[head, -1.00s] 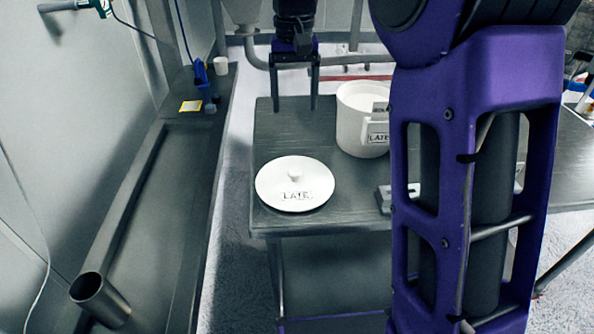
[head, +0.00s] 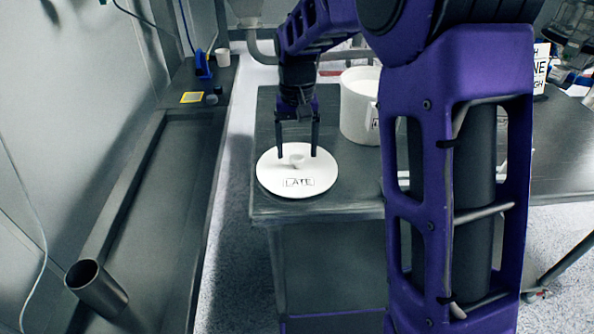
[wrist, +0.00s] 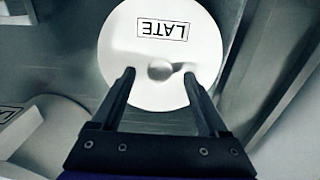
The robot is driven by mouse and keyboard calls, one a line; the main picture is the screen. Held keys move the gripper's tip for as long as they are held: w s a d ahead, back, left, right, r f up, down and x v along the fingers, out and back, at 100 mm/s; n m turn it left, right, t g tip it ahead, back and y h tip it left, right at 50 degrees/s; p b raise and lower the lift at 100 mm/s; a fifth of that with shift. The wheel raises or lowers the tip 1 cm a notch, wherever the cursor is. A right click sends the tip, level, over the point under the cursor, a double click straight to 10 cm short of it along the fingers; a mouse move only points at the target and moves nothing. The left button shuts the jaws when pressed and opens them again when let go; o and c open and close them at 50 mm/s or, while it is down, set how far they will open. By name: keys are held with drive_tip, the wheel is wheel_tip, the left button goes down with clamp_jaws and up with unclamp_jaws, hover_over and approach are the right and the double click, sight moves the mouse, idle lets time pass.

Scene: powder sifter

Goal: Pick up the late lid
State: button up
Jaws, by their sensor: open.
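The late lid (head: 297,180) is a round white disc with a small knob in the middle and a framed "LATE" label. It lies flat on the front left of the dark table. My gripper (head: 297,153) is open and points down over the lid, with its two fingers on either side of the knob in the head view. In the wrist view the lid (wrist: 165,95) shows its label upside down. There my gripper (wrist: 160,75) has the knob between and just below its fingertips. The exact height of the fingertips above the lid is hard to tell.
A white tub (head: 357,105) stands on the table (head: 330,208) behind and right of the lid. My arm hides part of the table. A metal cup (head: 95,285) stands at lower left, and a yellow-edged card (head: 192,97) lies on the left bench.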

drive_tip(key=shift+f, duration=0.75)
clamp_jaws()
